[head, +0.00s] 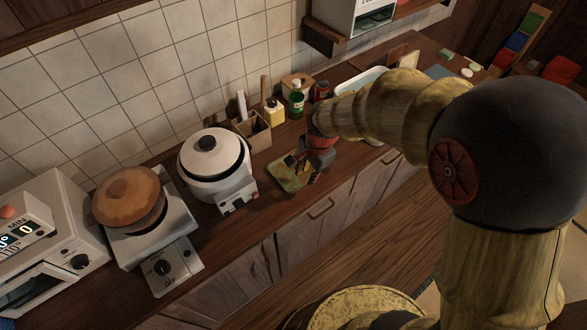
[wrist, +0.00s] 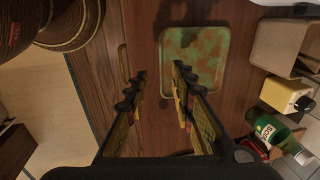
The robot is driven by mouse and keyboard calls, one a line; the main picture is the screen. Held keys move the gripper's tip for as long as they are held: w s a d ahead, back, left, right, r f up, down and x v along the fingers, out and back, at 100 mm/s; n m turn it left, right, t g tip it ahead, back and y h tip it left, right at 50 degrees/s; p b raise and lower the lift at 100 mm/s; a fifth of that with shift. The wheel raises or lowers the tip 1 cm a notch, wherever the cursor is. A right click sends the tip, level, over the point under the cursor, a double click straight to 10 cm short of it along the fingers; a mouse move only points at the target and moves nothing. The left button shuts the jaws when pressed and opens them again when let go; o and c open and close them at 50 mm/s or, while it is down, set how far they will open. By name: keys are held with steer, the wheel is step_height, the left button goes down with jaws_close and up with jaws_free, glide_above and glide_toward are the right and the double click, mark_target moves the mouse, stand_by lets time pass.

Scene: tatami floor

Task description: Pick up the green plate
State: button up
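The green plate (head: 287,177) is square with rounded corners and mottled with brown. It lies on the wooden counter, near the front edge. In the wrist view the plate (wrist: 205,55) is at upper centre. My gripper (wrist: 160,78) is open with nothing between its fingers. In that view its left finger is over bare wood and its right finger overlaps the plate, so the plate's left edge shows between the tips. In the head view my gripper (head: 302,163) is over the plate's right side and hides part of it. I cannot tell whether they touch.
A white rice cooker (head: 213,165) stands left of the plate. A stove with a brown-lidded pot (head: 128,198) is farther left. The counter is bare around the plate's front.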

mark_target(301, 186)
steer(key=f, duration=0.1)
steer(key=f+b, duration=0.1)
steer(key=a+f, duration=0.1)
steer(key=f, duration=0.1)
steer(key=shift+w, duration=0.25)
steer(key=f, duration=0.1)
steer(key=f+b, duration=0.1)
steer(key=f, duration=0.1)
steer(key=f+b, duration=0.1)
steer(key=shift+w+a+f, duration=0.15)
steer(key=shift+w+a, duration=0.05)
steer(key=shift+w, duration=0.15)
steer(key=shift+c, duration=1.3)
jaws_close()
